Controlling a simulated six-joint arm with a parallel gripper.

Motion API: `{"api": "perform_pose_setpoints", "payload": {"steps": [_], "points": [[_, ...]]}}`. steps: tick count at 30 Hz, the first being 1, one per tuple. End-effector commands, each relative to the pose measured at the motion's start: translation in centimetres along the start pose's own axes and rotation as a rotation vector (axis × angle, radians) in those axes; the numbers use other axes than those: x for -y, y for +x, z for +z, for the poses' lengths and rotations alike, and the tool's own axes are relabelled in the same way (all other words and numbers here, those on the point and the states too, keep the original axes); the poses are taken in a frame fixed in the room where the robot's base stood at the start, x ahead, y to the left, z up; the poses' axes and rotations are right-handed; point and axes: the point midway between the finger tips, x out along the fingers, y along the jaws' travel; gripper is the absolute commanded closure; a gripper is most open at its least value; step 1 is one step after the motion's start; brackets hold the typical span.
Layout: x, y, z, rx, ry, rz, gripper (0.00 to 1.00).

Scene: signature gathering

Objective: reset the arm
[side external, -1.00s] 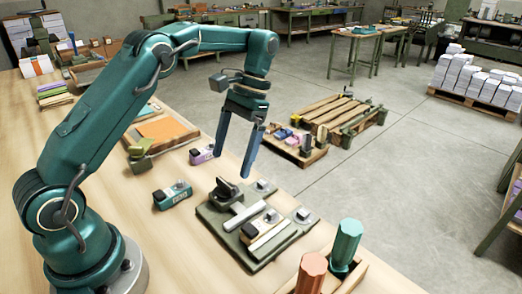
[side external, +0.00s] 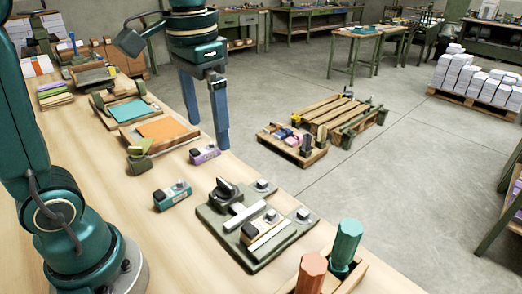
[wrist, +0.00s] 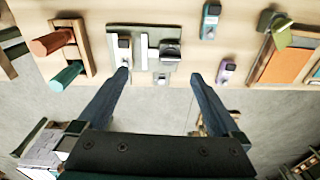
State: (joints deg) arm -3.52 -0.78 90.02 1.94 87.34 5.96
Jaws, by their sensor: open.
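My gripper (side external: 206,136) is open and empty. In the side view its two blue fingers point down in the air above the table, beside the orange sheet and left of the green fixture plate (side external: 257,260). In the wrist view my gripper (wrist: 158,78) has its fingers wide apart, with nothing between them. The fixture plate shows beyond the fingertips, with a dark knob, pale bars and small blocks on it.
A teal block (side external: 172,195) and a purple block (side external: 205,154) lie on the wooden table (side external: 130,225). Trays with an orange sheet (side external: 163,129) and a teal sheet (side external: 133,110) lie behind. Orange (side external: 311,273) and green (side external: 346,246) cylinders stand at front right. Pallets stand on the floor.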

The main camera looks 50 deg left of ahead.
Motion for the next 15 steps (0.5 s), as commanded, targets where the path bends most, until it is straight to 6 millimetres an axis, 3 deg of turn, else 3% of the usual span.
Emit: {"api": "perform_pose_setpoints", "payload": {"steps": [7, 15], "points": [[-1.4, 0.0, 4.3, -0.201, 0.002, 0.0, 0.0], [-2.5, 3.3, 7.5, -0.379, -0.018, 0.017, 0.0]]}}
